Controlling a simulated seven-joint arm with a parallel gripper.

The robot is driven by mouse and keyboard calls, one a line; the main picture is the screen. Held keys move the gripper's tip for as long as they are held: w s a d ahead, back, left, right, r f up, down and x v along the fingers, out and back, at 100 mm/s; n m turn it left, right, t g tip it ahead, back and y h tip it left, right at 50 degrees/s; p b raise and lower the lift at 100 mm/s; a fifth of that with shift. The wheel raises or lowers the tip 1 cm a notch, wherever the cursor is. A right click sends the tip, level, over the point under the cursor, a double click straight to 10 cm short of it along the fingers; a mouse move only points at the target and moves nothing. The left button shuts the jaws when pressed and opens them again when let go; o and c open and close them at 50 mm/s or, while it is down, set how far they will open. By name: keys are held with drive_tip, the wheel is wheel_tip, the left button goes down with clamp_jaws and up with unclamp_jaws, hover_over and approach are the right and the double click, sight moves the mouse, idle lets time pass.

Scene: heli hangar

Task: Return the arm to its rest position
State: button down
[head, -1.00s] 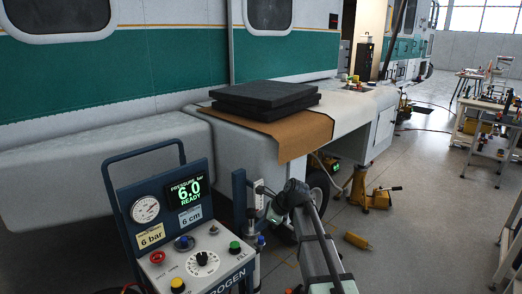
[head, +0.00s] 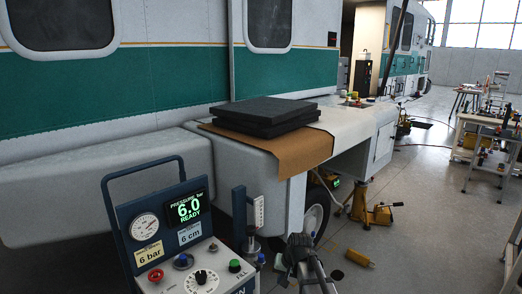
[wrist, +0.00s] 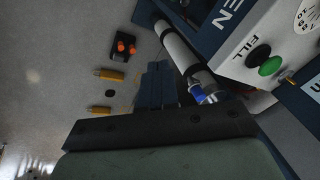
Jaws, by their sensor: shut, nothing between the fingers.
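My gripper (wrist: 156,86) shows in the wrist view as two dark fingers pressed together, with nothing between them. It points over the grey floor, beside a pale cylinder (wrist: 183,50) and a blue-and-silver fitting (wrist: 203,95). I cannot tell the gap between the fingers and these. In the head view my arm (head: 311,268) is low at the bottom edge, right of the control cart. My fingers cannot be made out there.
The control cart (head: 160,190) reads 6.0 READY. Black pads (head: 265,112) lie on a brown mat (head: 310,148) on the vehicle's ledge. A yellow jack (head: 362,205) and a yellow item (head: 359,258) stand or lie on the floor. Open floor (head: 430,210) lies to the right.

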drive_tip(key=s+d+f+n+g+h, duration=0.1)
drive_tip(key=s+d+f+g, duration=0.15)
drive_tip(key=s+f, duration=0.75)
drive_tip(key=s+d+f+n+g+h, duration=0.15)
drive_tip(key=s+d+f, duration=0.25)
drive_tip(key=s+f, duration=0.65)
drive_tip(key=s+d+f+g, duration=0.1)
drive_tip(key=s+f+g, duration=0.1)
drive_tip(key=s+f, duration=0.3)
drive_tip(key=s+d+f+g, duration=0.1)
drive_tip(key=s+f, duration=0.4)
drive_tip(key=s, duration=0.7)
drive_tip(key=s+d+f+m+g, duration=0.1)
drive_tip(key=s+f+g, duration=0.1)
drive_tip(key=s+f, duration=0.3)
drive_tip(key=s, duration=0.4)
drive_tip(key=shift+g, duration=0.3)
drive_tip(key=shift+d, duration=0.1)
